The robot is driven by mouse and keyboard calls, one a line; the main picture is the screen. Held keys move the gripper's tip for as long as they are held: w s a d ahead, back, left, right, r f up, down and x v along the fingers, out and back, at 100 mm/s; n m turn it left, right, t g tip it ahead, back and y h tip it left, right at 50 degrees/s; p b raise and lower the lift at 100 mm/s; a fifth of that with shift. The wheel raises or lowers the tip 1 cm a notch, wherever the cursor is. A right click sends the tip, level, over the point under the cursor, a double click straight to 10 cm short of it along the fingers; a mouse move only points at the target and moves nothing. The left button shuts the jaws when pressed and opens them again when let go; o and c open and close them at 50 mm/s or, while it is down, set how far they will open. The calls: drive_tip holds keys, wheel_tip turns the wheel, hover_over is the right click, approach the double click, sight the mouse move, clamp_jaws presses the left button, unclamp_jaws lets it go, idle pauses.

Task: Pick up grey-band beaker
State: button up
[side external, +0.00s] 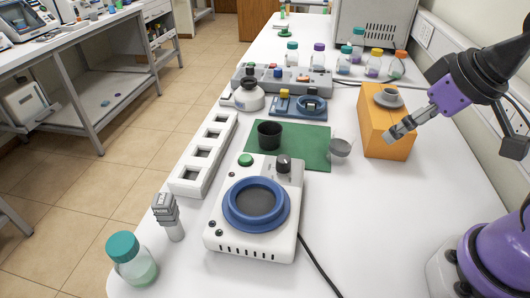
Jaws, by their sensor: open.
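A small grey, see-through cup (341,148) stands at the right edge of the green mat; it may be the grey-band beaker, but a band is too small to make out. A dark beaker (269,135) stands upright on the mat's left part. A grey round vessel with a wide rim (388,97) sits on top of the orange block (386,142). My gripper (393,136) is open and appears empty. It points down and left, in front of the orange block in this view, to the right of the grey cup and apart from it.
A white hotplate device with a blue ring (232,228) stands in front of the green mat (305,160). A white slotted rack (188,176) lies to the left. Capped bottles (292,54) and a grey device (262,80) stand behind.

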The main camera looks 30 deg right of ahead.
drive_tip(key=w+d+f+n+g, duration=0.1)
drive_tip(key=w+d+n, duration=0.15)
drive_tip(key=w, duration=0.35)
drive_tip(key=n+g+y, duration=0.1)
drive_tip(key=n+y, duration=0.1)
drive_tip(key=n, duration=0.1)
approach(339, 142)
drive_tip(key=d+f, duration=0.1)
drive_tip(key=d, duration=0.1)
drive_tip(key=shift+y, duration=0.3)
drive_tip(key=x, duration=0.5)
drive_tip(key=shift+w+d, duration=0.3)
drive_tip(key=shift+w, duration=0.1)
drive_tip(key=x, duration=0.6)
drive_tip(key=c, duration=1.2)
